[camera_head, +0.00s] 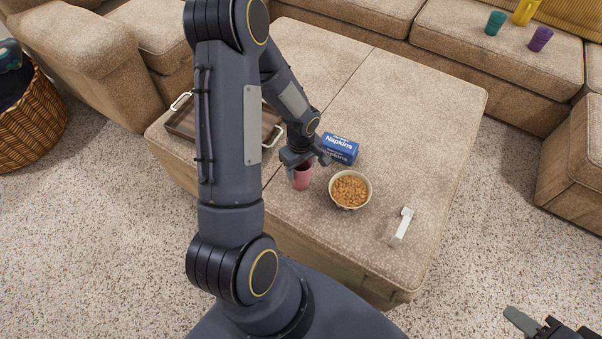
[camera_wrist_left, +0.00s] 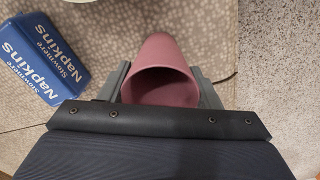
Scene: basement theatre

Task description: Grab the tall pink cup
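The tall pink cup (camera_head: 302,178) stands on the tan ottoman, beside the bowl. In the left wrist view the cup (camera_wrist_left: 163,75) lies between the two fingers, its open rim facing the camera. My left gripper (camera_head: 308,164) is at the cup with its fingers spread on either side of it. In the head view the right-hand finger looks apart from the cup; any contact on the other side is hard to tell. My right gripper (camera_head: 548,326) is partly cut off at the bottom right corner, away from the cup.
A blue napkin box (camera_head: 340,149) and a bowl of snacks (camera_head: 350,189) are close to the cup. A white object (camera_head: 402,226) lies further right on the ottoman (camera_head: 400,110). A wooden tray (camera_head: 186,122) is behind my left arm. Coloured cups (camera_head: 495,23) are on the sofa.

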